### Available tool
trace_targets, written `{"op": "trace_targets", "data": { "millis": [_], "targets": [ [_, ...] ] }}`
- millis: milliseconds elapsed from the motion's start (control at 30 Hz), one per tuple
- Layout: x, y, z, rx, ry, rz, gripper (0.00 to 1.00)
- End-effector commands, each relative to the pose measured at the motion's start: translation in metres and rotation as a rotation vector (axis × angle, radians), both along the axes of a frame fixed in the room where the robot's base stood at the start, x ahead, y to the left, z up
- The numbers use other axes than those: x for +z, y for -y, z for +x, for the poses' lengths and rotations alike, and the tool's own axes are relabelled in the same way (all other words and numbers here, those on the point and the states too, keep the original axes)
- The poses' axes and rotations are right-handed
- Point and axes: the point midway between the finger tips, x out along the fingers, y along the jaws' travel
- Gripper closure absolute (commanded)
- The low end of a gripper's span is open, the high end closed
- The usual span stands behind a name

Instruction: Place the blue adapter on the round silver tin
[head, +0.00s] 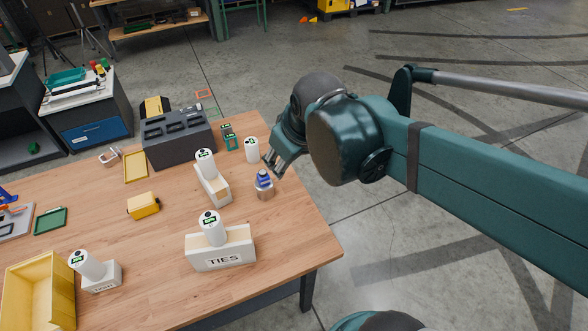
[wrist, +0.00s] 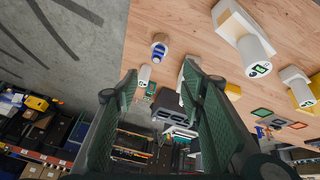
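The blue adapter (head: 264,178) sits on top of the round silver tin (head: 265,194) near the right edge of the wooden table. In the wrist view the adapter (wrist: 158,52) shows against the end of the tin (wrist: 161,39), beyond my fingertips. My gripper (head: 273,166) is just above and right of the adapter in the head view and looks apart from it. In the wrist view my gripper (wrist: 160,78) has its two green fingers spread wide, with nothing held between them.
White bottles on holders (head: 213,185), including one marked TIES (head: 222,256), stand left of the tin. A lone white bottle (head: 251,149) stands behind it. A dark slotted box (head: 179,138) and yellow bin (head: 38,290) are farther left. Bare tabletop (head: 290,222) lies in front.

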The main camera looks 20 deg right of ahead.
Motion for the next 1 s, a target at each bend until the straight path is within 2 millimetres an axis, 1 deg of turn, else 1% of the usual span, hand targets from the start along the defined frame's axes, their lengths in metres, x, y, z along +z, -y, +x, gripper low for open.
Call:
{"op": "trace_targets", "data": {
  "millis": [33,200,433,600,1000],
  "targets": [
    [0.000,0.000,-0.008,-0.027,0.013,0.015,0.60],
    [0.002,0.001,-0.027,-0.128,0.059,0.072,0.60],
    [0.001,0.001,-0.047,-0.239,0.109,0.143,0.60],
    [0.001,0.001,-0.054,-0.282,0.128,0.172,0.60],
    [0.001,0.001,-0.055,-0.291,0.133,0.179,0.60]
  ]
}}
